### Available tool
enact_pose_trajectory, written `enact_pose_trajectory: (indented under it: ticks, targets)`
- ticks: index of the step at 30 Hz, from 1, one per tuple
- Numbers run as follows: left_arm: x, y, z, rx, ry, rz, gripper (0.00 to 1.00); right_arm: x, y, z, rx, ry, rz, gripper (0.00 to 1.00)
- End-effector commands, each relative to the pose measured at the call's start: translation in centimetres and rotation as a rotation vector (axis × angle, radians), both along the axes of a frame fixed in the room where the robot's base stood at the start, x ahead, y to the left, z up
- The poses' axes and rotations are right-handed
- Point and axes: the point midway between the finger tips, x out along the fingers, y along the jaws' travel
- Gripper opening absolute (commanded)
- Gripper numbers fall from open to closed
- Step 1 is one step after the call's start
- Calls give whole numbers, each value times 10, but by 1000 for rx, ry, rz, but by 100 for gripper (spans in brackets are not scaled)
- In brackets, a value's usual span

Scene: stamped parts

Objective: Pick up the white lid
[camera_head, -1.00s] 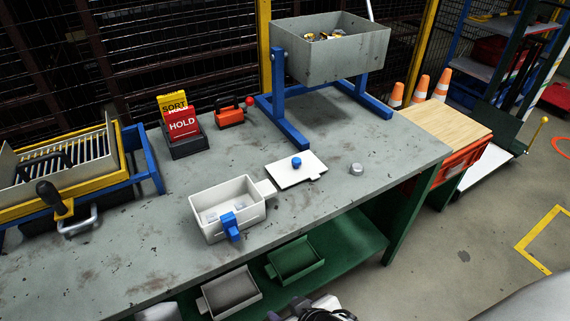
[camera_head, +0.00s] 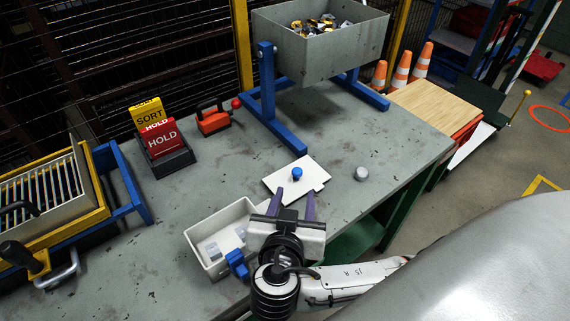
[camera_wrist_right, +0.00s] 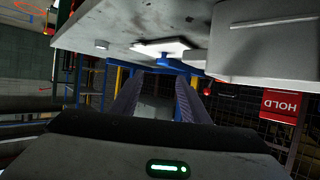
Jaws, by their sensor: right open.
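The white lid (camera_head: 311,170) is a flat plate with a blue knob (camera_head: 297,173) on top. It lies on the grey workbench beside the white box. My right gripper (camera_head: 293,197) is open and empty, its two purple fingers reaching toward the lid's near edge. In the right wrist view, which is upside down, the lid (camera_wrist_right: 150,47) and its knob (camera_wrist_right: 175,64) show beyond the open fingers (camera_wrist_right: 160,80). I cannot tell whether the fingers touch the lid. My left gripper is not in view.
The open white box (camera_head: 200,243) with a blue clamp (camera_head: 236,263) stands left of my right gripper, partly hidden by it. A grey knob (camera_head: 361,174) sits right of the lid. Red HOLD sign (camera_head: 162,140), orange tool (camera_head: 213,121) and grey bin (camera_head: 325,55) stand behind.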

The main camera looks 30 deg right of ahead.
Motion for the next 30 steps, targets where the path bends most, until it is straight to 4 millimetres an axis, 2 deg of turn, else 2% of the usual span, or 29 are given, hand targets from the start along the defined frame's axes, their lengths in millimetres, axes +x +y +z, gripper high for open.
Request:
enact_pose_trajectory:
  ticks: [12,22,30]
  targets:
    - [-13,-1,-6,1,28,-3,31,36,-30,-18,-3,-9,-2,42]
    - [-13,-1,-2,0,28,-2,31,68,-52,-33,-6,-9,-2,42]
    - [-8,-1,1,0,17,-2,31,76,-58,-39,-1,-7,-1,42]
